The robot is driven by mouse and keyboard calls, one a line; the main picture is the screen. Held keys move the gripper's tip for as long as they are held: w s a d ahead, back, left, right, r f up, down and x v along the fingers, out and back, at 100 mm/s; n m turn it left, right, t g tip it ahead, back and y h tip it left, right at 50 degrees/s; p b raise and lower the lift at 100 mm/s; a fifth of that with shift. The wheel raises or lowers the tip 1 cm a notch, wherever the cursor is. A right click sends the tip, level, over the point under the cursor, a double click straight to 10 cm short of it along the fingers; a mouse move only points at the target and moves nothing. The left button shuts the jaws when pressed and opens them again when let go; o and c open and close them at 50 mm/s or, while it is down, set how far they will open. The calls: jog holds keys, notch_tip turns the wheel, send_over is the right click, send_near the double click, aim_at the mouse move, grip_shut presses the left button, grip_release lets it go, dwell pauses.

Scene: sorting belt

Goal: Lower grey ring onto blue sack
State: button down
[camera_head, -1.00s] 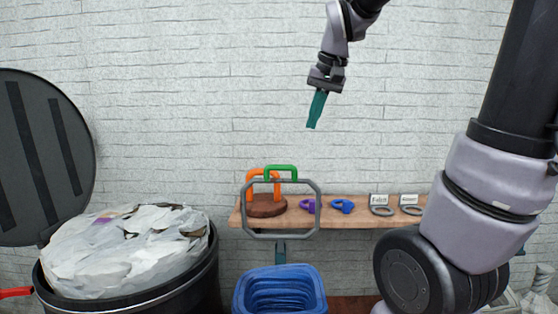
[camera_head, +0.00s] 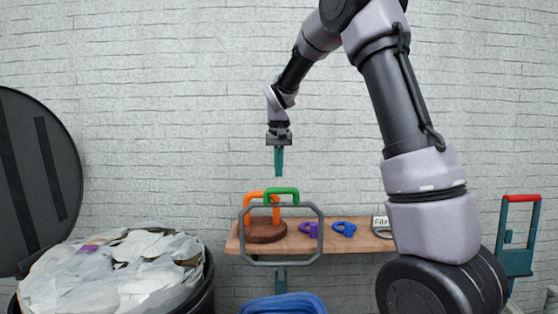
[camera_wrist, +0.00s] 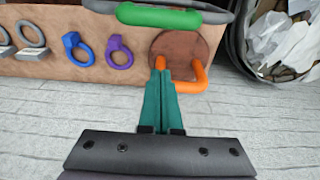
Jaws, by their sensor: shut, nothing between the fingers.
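The grey ring (camera_head: 321,234) is an upright octagonal frame in front of the shelf, with a green handle (camera_head: 281,191) on its top side. In the wrist view, its grey bar and green handle (camera_wrist: 160,17) show at the top. The blue sack (camera_head: 287,304) is below the ring, cut off by the bottom edge; I see only its open rim.
A wooden shelf (camera_head: 358,244) behind the ring holds a brown disc (camera_head: 264,233) with an orange handle (camera_head: 276,210), a purple ring (camera_head: 310,229), a blue ring (camera_head: 343,229) and small grey rings with labels. A black bin (camera_head: 207,285) of white bags stands left.

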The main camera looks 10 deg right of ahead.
jog(key=s+f, duration=0.3)
jog(key=shift+a+f, duration=0.3)
jog(key=shift+s, duration=0.1)
